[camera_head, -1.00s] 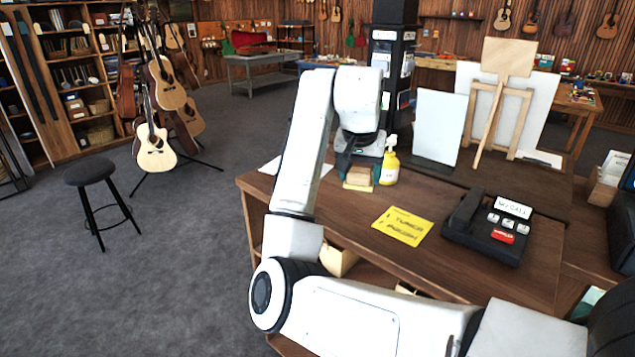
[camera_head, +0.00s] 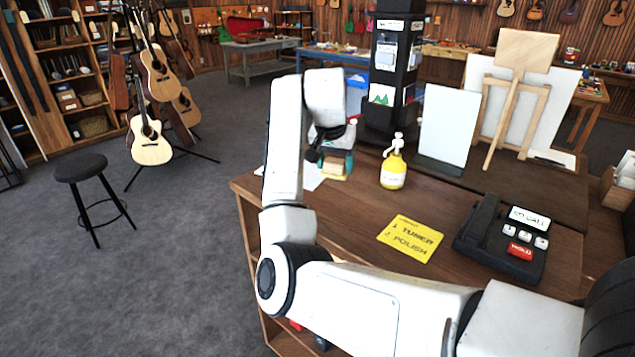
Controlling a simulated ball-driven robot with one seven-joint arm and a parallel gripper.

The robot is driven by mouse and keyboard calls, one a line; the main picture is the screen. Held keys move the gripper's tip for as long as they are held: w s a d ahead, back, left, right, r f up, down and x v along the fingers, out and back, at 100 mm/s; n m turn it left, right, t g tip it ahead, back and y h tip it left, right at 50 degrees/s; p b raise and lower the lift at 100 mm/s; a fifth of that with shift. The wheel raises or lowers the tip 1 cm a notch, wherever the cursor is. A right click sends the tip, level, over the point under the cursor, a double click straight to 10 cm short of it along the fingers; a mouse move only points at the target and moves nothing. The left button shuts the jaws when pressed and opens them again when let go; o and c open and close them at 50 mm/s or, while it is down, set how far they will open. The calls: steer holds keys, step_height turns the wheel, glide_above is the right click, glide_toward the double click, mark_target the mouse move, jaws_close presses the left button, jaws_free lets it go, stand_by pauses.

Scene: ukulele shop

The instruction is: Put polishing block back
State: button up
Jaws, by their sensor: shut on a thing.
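The polishing block (camera_head: 334,168) is a small tan block with a yellow strip at its bottom, at the far left part of the counter. My gripper (camera_head: 337,161) points down and is shut on it; the fingers cover part of its upper side. A white sheet (camera_head: 308,178) lies on the counter just left of the block, partly behind my arm. I cannot tell whether the block touches the counter or is held just above it.
A yellow card (camera_head: 410,238) and a dark phone (camera_head: 503,238) lie nearer on the wooden counter (camera_head: 352,222). A white panel (camera_head: 447,128) and an easel (camera_head: 512,95) stand behind. A stool (camera_head: 90,185) is on the floor left.

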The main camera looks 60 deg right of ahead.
steer(key=p, duration=0.2)
glide_above(319, 194)
steer(key=a, duration=0.2)
steer(key=f, duration=0.6)
steer(key=shift+s+d, duration=0.25)
steer(key=shift+w+f, duration=0.15)
steer(key=shift+f, duration=0.15)
steer(key=shift+f+p, duration=0.6)
steer(key=shift+f, duration=0.8)
steer(key=shift+f, duration=0.15)
steer(key=o, duration=1)
steer(key=b+v, duration=0.3)
steer(key=v, duration=0.9)
